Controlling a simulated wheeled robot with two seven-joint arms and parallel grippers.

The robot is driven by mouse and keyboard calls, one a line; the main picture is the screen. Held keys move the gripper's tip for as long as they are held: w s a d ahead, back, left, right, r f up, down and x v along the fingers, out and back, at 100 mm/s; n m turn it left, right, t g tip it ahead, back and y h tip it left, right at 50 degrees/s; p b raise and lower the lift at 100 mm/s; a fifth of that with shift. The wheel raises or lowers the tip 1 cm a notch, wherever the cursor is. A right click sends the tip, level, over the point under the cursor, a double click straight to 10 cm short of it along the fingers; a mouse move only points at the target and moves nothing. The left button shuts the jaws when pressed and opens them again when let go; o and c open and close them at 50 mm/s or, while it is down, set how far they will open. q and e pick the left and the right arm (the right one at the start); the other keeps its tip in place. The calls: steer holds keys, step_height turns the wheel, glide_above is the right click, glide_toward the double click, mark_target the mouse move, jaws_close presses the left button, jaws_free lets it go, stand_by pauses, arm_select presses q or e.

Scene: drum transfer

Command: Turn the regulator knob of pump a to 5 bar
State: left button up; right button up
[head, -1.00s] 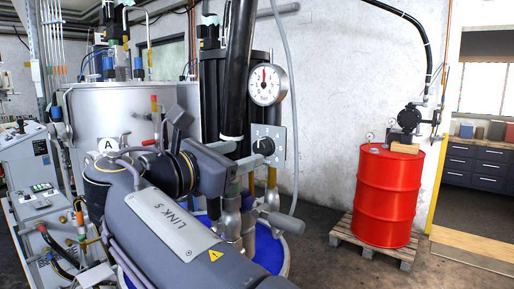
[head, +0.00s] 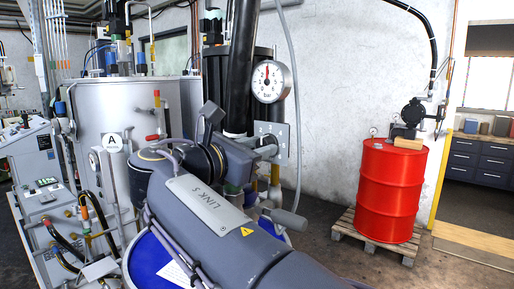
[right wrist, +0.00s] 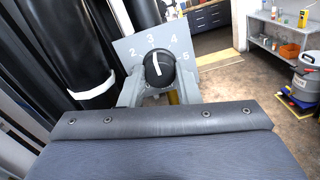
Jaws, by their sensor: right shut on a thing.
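The black regulator knob (right wrist: 159,70) sits on a grey dial plate (right wrist: 122,48) with the numbers 2, 3, 4 and 5 visible. Its white pointer line points up, close to the 3. My right gripper (right wrist: 158,92) is shut on the knob, one finger on each side. In the head view, the right gripper (head: 266,150) is at the plate (head: 283,136), and my arm largely hides the knob. The round pressure gauge (head: 268,82) above has its needle pointing about straight up. A sign with the letter A (head: 113,141) is on the grey tank at left. My left gripper is not in view.
A thick black pipe (head: 240,85) stands just left of the gauge, close to my right arm. A blue-topped drum (head: 150,262) is below the arm. A red drum (head: 392,190) stands on a pallet (head: 375,240) at right, with clear floor around it.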

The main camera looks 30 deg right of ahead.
steer(key=shift+m, duration=0.4)
steer(key=shift+m+y+b, duration=0.3)
steer(key=shift+m+b, duration=4.9)
steer(key=shift+m, duration=3)
steer(key=shift+t, duration=0.3)
steer(key=o, duration=1)
steer(key=shift+r, duration=0.1)
steer(key=shift+c, duration=0.2)
steer(key=shift+a, duration=0.1)
